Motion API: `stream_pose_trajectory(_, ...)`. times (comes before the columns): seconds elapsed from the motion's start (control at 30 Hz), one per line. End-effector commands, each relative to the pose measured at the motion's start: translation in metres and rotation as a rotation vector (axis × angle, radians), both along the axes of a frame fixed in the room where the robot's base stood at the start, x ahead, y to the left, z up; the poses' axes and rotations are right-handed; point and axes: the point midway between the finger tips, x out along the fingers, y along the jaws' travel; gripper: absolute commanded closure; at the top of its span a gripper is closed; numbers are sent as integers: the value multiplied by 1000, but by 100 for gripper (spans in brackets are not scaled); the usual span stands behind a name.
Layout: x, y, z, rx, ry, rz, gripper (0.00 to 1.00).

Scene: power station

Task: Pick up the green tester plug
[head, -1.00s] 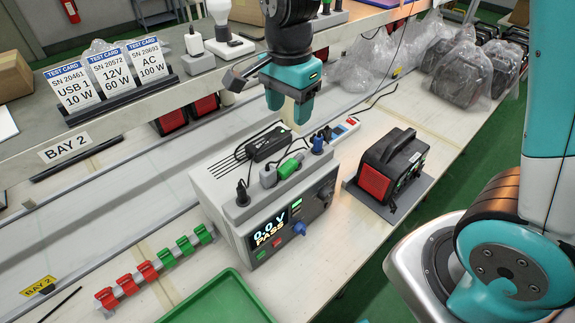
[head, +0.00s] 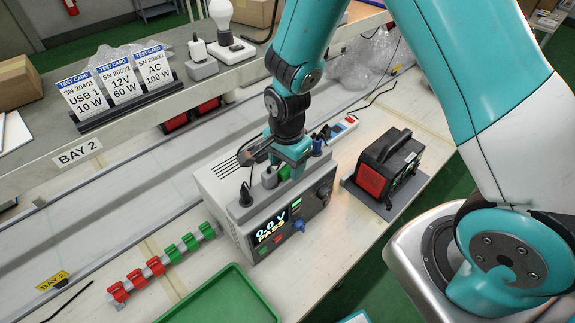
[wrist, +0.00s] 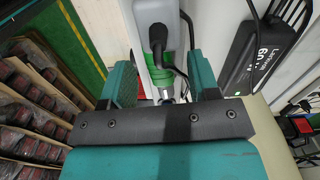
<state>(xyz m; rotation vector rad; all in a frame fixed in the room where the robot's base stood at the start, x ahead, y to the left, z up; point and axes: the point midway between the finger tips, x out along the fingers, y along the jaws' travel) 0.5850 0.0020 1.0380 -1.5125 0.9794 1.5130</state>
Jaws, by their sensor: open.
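The green tester plug (head: 284,173) sits on top of the grey tester box (head: 214,189), partly hidden by my gripper in the head view. In the wrist view the green plug (wrist: 165,76) shows between the two teal fingers, with a dark cable crossing in front of it. My gripper (head: 290,160) is open and low over the box top. Its fingers (wrist: 163,68) stand on either side of the plug, with a gap visible on both sides. I cannot tell how far down they reach beside it.
A grey plug (head: 270,178) sits close to the left of the green one. A black adapter (wrist: 265,50) lies on the box to the right in the wrist view. A blue plug (head: 318,145) and power strip (head: 338,130) are behind. A black-and-red unit (head: 388,165) stands right.

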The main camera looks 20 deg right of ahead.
Motion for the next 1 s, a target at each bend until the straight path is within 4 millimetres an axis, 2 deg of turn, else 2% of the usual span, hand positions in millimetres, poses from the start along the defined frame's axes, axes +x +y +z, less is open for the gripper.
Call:
stream_pose_trajectory(0.3, 0, 0, -6, 0, -1, 0, 44)
stream_pose_trajectory(0.53, 0, 0, -5, 0, 0, 0, 96)
stream_pose_trajectory(0.6, 0, 0, -5, 0, -1, 0, 99)
stream_pose_trajectory(0.87, 0, 0, -4, 0, -1, 0, 100)
stream_pose_trajectory(1.0, 1, 0, 4, 1, -3, 0, 100)
